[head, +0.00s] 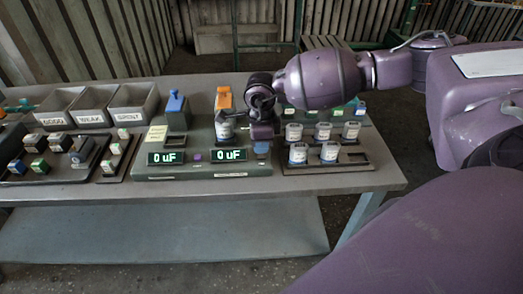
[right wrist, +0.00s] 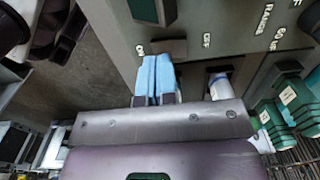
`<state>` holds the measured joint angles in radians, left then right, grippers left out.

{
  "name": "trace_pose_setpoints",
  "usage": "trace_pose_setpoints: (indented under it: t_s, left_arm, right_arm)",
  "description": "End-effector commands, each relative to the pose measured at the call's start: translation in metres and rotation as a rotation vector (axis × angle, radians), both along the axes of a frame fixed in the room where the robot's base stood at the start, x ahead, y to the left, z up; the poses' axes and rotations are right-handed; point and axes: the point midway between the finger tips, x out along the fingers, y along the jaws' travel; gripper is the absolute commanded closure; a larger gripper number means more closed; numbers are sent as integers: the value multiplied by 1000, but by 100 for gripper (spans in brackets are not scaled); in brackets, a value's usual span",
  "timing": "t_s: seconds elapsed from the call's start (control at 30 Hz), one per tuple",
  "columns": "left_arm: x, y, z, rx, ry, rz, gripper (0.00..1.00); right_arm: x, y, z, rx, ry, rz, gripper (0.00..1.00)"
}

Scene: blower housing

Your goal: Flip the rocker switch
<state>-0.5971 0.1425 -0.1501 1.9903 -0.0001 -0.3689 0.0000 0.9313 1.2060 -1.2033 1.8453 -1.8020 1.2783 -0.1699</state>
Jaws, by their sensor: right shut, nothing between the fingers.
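The grey tester unit (head: 190,171) stands on the bench with two lit displays reading 0 uF. In the right wrist view, a dark rocker switch (right wrist: 173,47) sits on its grey panel between printed ON and OFF labels. My right gripper (head: 262,147) is over the right side of the unit and hides part of it. In the right wrist view its blue fingertips (right wrist: 156,68) are together and empty, close beside the rocker. I cannot tell whether they touch it or which way it is tilted. My left gripper is not in view.
A white-and-blue capacitor (head: 224,129) stands under an orange clamp (head: 223,99); a blue clamp (head: 175,102) is to its left. A rack (head: 345,163) of several capacitors is at right. Three labelled bins (head: 134,103) and component trays (head: 50,170) are at left.

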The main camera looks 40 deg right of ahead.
Motion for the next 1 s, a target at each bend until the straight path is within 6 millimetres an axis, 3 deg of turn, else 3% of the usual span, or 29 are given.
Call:
trace_pose_setpoints:
  t_s: [0.7,1.0]
  left_arm:
    - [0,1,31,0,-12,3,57]
    - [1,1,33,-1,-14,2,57]
  right_arm:
    - [0,0,48,0,0,0,100]
    - [0,0,52,0,1,0,100]
